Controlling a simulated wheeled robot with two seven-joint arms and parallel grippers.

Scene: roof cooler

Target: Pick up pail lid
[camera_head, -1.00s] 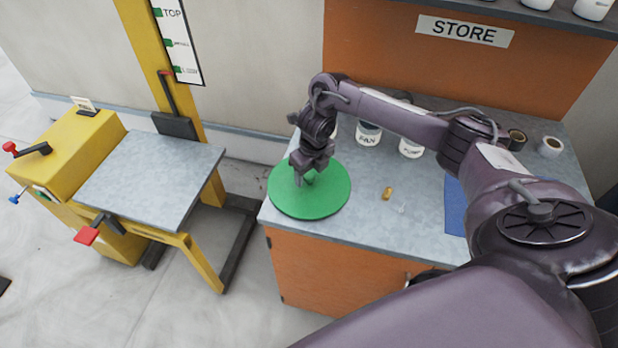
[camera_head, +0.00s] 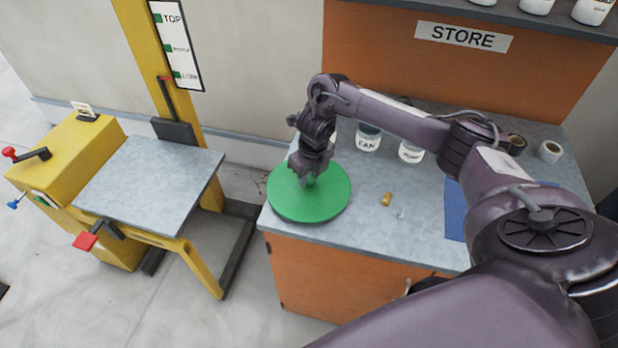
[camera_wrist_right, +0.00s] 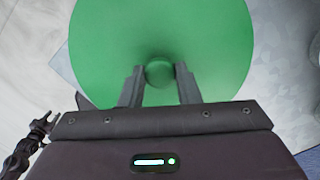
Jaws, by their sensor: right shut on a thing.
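The pail lid (camera_head: 325,203) is a round green disc with a small knob in its middle. It is at the left end of the grey counter, near the front edge. My right gripper (camera_head: 309,180) is over the lid's middle, pointing down. In the right wrist view the lid (camera_wrist_right: 205,45) fills the upper middle, and the fingers of the gripper (camera_wrist_right: 159,76) are shut on its round knob from both sides. I cannot tell whether the lid is clear of the counter. My left gripper is not in view.
The grey counter (camera_head: 350,238) holds labelled jars (camera_head: 368,140), a small brass piece (camera_head: 387,199), a blue mat (camera_head: 454,212) and rolls (camera_head: 549,151). A yellow lift with a grey platform (camera_head: 150,185) stands to the left, across a gap.

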